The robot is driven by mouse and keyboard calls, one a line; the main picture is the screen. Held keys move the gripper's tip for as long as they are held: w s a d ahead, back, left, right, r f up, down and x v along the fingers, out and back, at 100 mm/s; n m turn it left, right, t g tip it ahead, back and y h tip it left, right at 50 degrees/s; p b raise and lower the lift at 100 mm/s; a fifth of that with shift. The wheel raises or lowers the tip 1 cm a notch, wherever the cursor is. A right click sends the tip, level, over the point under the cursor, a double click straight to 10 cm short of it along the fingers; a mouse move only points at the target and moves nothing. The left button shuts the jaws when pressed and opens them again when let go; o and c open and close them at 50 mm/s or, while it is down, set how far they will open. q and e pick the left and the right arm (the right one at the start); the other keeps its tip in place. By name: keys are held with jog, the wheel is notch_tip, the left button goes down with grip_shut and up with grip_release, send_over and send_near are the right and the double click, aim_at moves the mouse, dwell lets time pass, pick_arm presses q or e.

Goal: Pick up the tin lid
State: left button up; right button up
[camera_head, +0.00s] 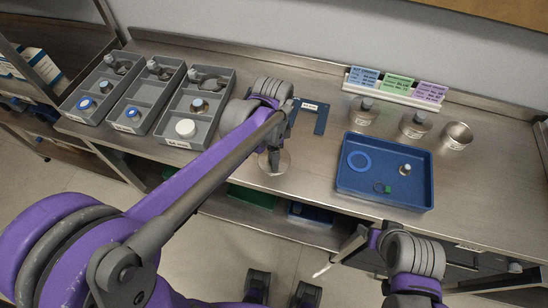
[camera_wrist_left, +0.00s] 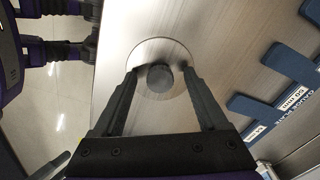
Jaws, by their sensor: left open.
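The tin lid (camera_wrist_left: 152,47) is a round, shiny metal disc with a dark round knob (camera_wrist_left: 160,78), lying on the steel bench near its front edge. In the head view the lid (camera_head: 284,164) is partly hidden by my left gripper (camera_head: 273,158), which points down over it. In the left wrist view my left gripper (camera_wrist_left: 160,73) is open, one finger on each side of the knob. I cannot tell whether a finger touches it. My right gripper (camera_head: 338,259) is low in front of the bench, away from the lid; its jaw state is unclear.
Three grey divided bins (camera_head: 167,143) with jars and lids stand at the left. A blue tray (camera_head: 384,204) holds a blue ring, a green piece and a small jar. A blue bracket-shaped piece (camera_head: 320,121) lies behind the lid. Jars and a metal cup (camera_head: 457,136) stand behind the tray.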

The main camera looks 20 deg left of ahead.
pick_arm(q)
jog(key=shift+c, duration=0.2)
grip_shut()
jog(key=shift+r, duration=0.15)
